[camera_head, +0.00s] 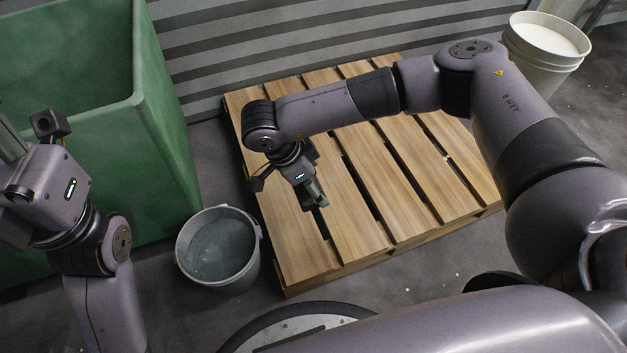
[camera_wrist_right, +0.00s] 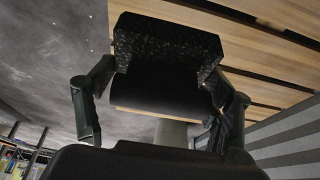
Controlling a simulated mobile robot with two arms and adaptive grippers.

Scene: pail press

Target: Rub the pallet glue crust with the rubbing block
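My right gripper (camera_head: 314,194) points down over the left part of the wooden pallet (camera_head: 345,234). In the right wrist view its two fingers stand on either side of the dark speckled rubbing block (camera_wrist_right: 168,44) and grip it. The block is close to the pallet boards, but I cannot tell whether it touches them. I see no glue crust on the bare boards; it may be hidden beneath the block or the arm. My left gripper is at the left edge of the head view, and its fingers are mostly out of the picture.
A grey pail (camera_head: 219,250) with water-like contents stands left of the pallet. A large green bin (camera_head: 150,160) is behind it. A white bucket (camera_head: 543,55) with pale contents stands at the back right. A corrugated wall (camera_head: 300,35) runs behind the pallet.

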